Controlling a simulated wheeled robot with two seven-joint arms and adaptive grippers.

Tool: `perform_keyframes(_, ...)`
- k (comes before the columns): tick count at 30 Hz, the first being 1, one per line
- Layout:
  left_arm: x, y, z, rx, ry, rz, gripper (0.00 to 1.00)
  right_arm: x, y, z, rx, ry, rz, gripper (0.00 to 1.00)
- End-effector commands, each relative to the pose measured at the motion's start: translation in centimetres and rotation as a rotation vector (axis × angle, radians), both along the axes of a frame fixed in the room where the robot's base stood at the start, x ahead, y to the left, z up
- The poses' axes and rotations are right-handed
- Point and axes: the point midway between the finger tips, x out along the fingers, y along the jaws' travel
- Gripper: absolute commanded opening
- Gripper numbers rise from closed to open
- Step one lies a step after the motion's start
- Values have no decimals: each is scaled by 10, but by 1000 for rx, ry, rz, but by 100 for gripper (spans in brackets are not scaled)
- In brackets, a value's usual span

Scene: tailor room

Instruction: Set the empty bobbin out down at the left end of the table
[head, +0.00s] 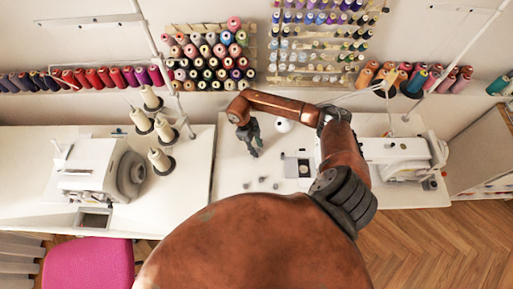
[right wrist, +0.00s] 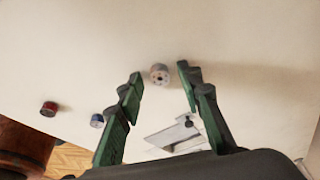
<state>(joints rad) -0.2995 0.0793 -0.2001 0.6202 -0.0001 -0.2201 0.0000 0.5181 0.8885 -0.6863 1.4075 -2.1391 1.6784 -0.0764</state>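My right gripper (head: 255,152) hangs over the back part of the sewing table (head: 228,175), left of the sewing machine. In the right wrist view, its green fingers (right wrist: 159,76) are spread open. A pale grey bobbin (right wrist: 159,74) with no coloured thread showing lies between the fingertips in the picture, with a gap on each side. A red bobbin (right wrist: 49,109) and a blue bobbin (right wrist: 97,120) lie to its left. The head view shows small bobbins (head: 262,180) near the front of the table, too small to tell apart. My left gripper is out of view.
A white sewing machine (head: 400,152) stands on the right, its metal plate (head: 297,165) beside the bobbins. A second table at left holds another machine (head: 95,170) and thread cones (head: 160,160). The sewing table's left end is clear.

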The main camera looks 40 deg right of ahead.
Motion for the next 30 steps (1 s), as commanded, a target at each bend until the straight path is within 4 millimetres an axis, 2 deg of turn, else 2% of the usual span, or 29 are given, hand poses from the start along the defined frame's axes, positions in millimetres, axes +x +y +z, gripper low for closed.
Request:
perform_keyframes(5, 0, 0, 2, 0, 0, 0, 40, 0, 0, 3, 0, 0, 0, 34)
perform_keyframes(8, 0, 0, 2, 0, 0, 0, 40, 4, 1, 11, 0, -4, 1, 34)
perform_keyframes(21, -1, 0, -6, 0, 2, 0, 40, 25, 12, 93, -2, -3, 1, 34)
perform_keyframes(25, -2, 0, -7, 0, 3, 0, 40, 29, 15, 109, 0, -1, 0, 34)
perform_keyframes(30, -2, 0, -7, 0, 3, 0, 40, 31, 16, 117, 0, 1, 0, 34)
